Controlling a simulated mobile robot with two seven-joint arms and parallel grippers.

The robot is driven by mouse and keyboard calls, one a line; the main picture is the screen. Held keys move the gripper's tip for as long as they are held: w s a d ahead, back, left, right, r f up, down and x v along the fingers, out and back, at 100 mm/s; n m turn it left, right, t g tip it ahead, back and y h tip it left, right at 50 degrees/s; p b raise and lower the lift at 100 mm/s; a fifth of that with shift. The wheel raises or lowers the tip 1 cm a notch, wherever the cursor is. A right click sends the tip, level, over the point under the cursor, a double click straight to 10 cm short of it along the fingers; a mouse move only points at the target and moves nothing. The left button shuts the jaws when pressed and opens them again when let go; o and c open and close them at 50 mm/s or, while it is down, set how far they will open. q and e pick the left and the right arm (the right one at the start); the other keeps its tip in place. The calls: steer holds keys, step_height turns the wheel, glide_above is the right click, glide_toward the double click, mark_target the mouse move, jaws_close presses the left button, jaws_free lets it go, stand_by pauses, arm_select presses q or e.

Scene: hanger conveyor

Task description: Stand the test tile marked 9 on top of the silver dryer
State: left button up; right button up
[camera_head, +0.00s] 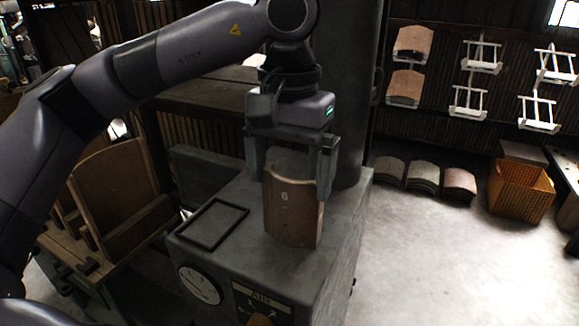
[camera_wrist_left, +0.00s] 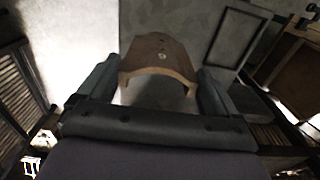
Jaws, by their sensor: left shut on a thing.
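A brown curved test tile (camera_head: 292,215) is upright on or just above the top of the silver-grey dryer (camera_head: 225,192); I cannot tell whether its lower edge touches. Its small mark looks like a 6 in the head view, and more like a 9 in the left wrist view, where the tile (camera_wrist_left: 158,62) shows between the fingers. My left gripper (camera_head: 292,185) is shut on the tile's upper part from above, one finger at each side. The dryer top (camera_wrist_left: 190,20) lies beyond the tile in the wrist view. My right gripper is not in view.
A dark rectangular frame (camera_head: 213,223) lies on the dryer top left of the tile. A gauge (camera_head: 199,284) is on the dryer's front. A dark column (camera_head: 352,100) stands close behind. Several tiles (camera_head: 422,175) and an orange basket (camera_head: 521,190) are at the right, with white hangers (camera_head: 482,57) above.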

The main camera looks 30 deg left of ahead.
arm_select(q)
steer(key=o, duration=1.2)
step_height(320, 180, up, 7)
steer(key=shift+r+p, duration=0.15)
steer(key=shift+p, duration=0.15)
